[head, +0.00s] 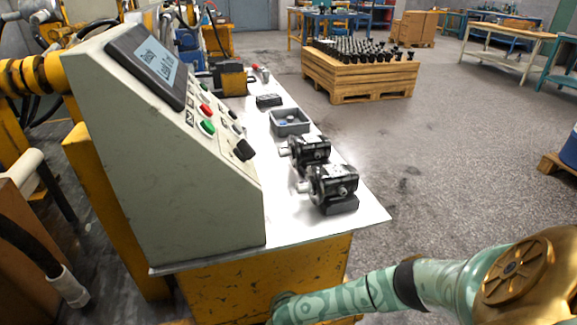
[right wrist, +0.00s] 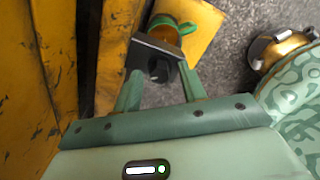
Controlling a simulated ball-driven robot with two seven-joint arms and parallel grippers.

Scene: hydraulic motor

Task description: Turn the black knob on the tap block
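In the right wrist view a dark grey block (right wrist: 145,49) stands out from the yellow structure, with a black knob (right wrist: 159,70) on its near face. I take these for the tap block and its knob. My right gripper (right wrist: 159,72) has its two green fingers apart, one on each side of the knob. Gaps show beside the knob, and I see no clear contact. In the head view my right arm reaches in from the lower right to the front of the yellow bench; its fingers and the tap block are hidden there. My left gripper is not in view.
A control panel (head: 175,200) with coloured buttons stands on the white bench top (head: 300,225). Two black-and-silver motors (head: 332,187) and a grey tray (head: 290,122) lie beside it. A wooden crate (head: 345,82) stands behind. The floor right of the bench is clear.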

